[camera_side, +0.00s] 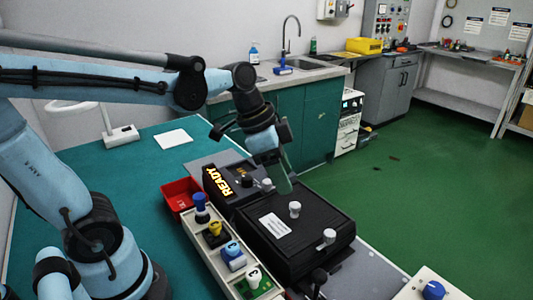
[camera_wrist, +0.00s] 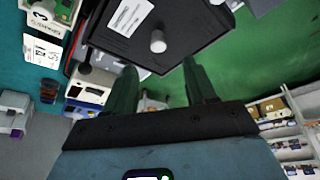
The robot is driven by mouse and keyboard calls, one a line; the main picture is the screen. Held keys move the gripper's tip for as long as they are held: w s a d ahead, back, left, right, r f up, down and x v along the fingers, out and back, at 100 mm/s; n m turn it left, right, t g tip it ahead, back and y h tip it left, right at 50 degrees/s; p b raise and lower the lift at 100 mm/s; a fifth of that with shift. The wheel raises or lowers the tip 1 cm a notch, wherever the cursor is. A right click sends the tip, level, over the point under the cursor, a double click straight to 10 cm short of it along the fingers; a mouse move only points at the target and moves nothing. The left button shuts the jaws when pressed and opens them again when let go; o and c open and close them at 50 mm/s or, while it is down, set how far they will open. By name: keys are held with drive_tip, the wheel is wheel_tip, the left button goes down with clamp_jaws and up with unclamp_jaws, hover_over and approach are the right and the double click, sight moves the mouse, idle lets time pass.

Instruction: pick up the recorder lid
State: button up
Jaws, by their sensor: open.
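The recorder lid looks to be the flat black cover (camera_side: 318,225) with a white paper label and a pale round knob (camera_side: 295,209) on top. It lies on the black box at the table's right side. The lid also shows in the wrist view (camera_wrist: 180,20), at the top, with its knob (camera_wrist: 158,42) roughly centred. My gripper (camera_side: 285,186) hangs just behind and above the lid's far edge, pointing down. In the wrist view my gripper (camera_wrist: 158,78) is open, its two green fingers apart with nothing held between them. The knob is beyond the fingertips, apart from them.
A black unit with a lit READY display (camera_side: 222,182) stands beside the lid. A tray (camera_side: 206,250) of coloured-knob parts runs along the lid's left. A red bin (camera_side: 180,195) sits behind it. The teal table (camera_side: 130,175) has free room at back left.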

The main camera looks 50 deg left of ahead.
sight(294, 204)
drive_tip(key=shift+s+x, duration=0.15)
drive_tip(key=shift+x, duration=1.65)
drive_tip(key=shift+s+x, duration=0.1)
drive_tip(key=shift+x, duration=1.75)
drive_tip(key=shift+f, duration=0.1)
clamp_jaws()
